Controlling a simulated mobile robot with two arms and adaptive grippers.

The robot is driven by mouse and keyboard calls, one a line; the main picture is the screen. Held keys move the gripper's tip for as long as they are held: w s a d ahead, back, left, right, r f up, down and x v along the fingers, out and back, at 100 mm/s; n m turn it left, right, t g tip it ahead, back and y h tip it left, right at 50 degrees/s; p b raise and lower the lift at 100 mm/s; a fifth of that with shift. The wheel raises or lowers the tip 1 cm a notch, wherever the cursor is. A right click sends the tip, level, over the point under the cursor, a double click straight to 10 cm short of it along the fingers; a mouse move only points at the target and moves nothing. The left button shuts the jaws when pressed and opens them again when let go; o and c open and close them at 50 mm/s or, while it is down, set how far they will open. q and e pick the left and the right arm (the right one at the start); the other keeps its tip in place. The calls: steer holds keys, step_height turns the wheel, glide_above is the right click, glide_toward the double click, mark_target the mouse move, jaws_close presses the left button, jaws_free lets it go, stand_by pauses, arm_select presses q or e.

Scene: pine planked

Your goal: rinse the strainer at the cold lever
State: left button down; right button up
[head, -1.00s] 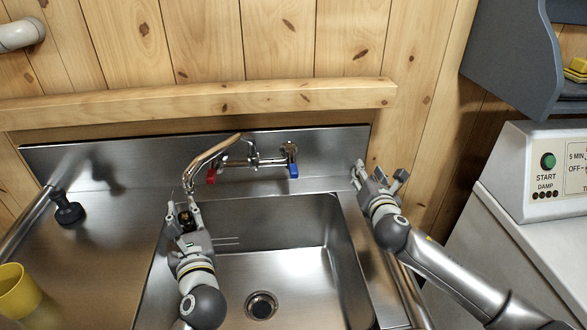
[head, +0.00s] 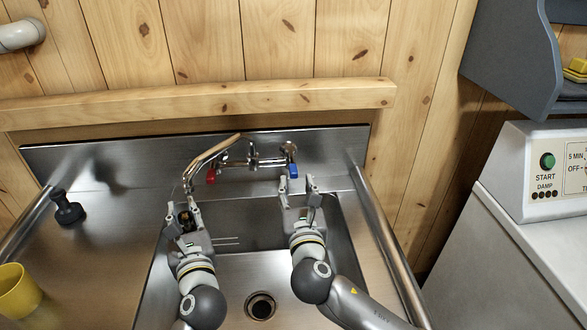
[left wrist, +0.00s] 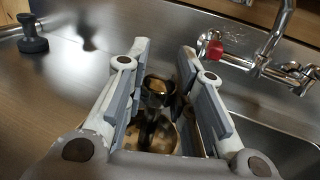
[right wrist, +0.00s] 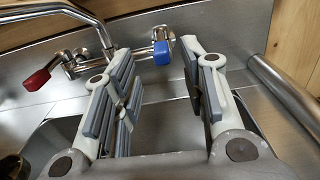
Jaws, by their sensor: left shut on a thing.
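My left gripper (head: 183,208) is shut on a small dark and brass-coloured thing, seemingly the strainer (left wrist: 158,92); the fingers hide much of it. It is just below the tap spout's end (head: 188,186), over the sink's back left edge. No water shows at the spout. The cold lever, blue (head: 294,171), is on the right of the wall tap; it also shows in the right wrist view (right wrist: 162,51). My right gripper (head: 298,188) is open and empty, just below and in front of this lever, apparently apart from it.
The red lever (head: 211,176) is on the tap's left. The steel sink (head: 285,275) with its drain lies below both grippers. A black tamper-like object (head: 68,209) and a yellow cup (head: 17,290) stand on the left counter. A rail (head: 385,235) runs along the right edge.

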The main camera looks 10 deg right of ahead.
mark_target(294, 174)
steer(key=w, duration=0.8)
steer(key=shift+w+d, duration=0.1)
steer(key=shift+d, duration=0.05)
steer(key=shift+c, duration=0.5)
jaws_close()
